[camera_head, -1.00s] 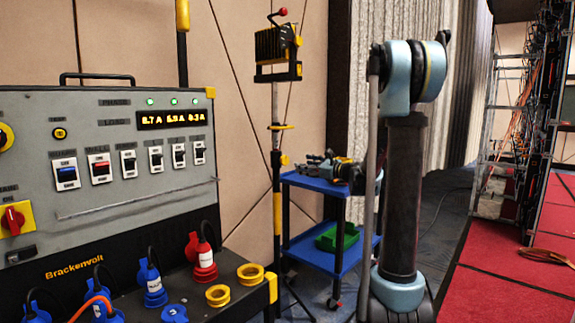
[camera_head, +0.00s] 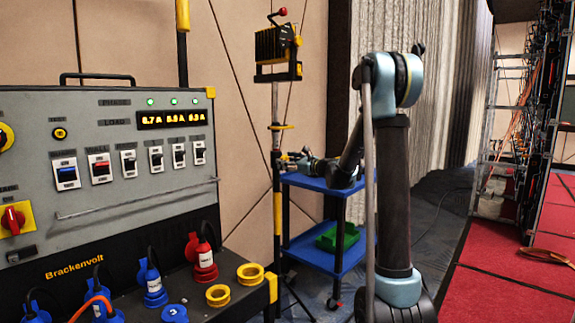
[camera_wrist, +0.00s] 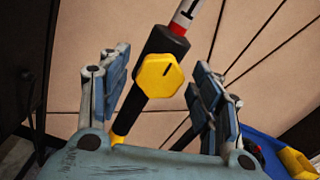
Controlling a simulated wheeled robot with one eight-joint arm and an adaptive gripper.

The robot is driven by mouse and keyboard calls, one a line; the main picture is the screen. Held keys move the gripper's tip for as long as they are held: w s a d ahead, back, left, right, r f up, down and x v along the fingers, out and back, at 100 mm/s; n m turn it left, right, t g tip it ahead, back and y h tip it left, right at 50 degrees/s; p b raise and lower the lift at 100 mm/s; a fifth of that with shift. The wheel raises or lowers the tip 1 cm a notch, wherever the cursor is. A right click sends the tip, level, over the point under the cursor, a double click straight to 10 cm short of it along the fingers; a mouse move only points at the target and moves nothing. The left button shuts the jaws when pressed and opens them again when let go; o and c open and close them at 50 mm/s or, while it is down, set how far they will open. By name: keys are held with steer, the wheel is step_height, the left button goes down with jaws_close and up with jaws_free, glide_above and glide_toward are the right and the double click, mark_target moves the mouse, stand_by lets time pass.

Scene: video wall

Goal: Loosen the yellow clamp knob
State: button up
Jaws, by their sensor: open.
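My gripper (camera_wrist: 162,63) is open, with one finger to the left and one to the right of the knob. The fingers look apart from it; how far ahead it lies is unclear. In the head view my gripper (camera_head: 288,157) is at the pole (camera_head: 277,205), above the blue cart, and the knob is hard to make out there.
The stand carries a floodlight (camera_head: 278,55) with a red-tipped handle. A blue cart (camera_head: 325,262) with a green bin (camera_head: 337,237) stands right of the pole. A grey power panel (camera_head: 110,140) with plugs fills the left. A scaffold and red floor lie at the right.

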steer(key=shift+c, duration=0.6)
steer(key=c, duration=1)
steer(key=shift+o, duration=0.2)
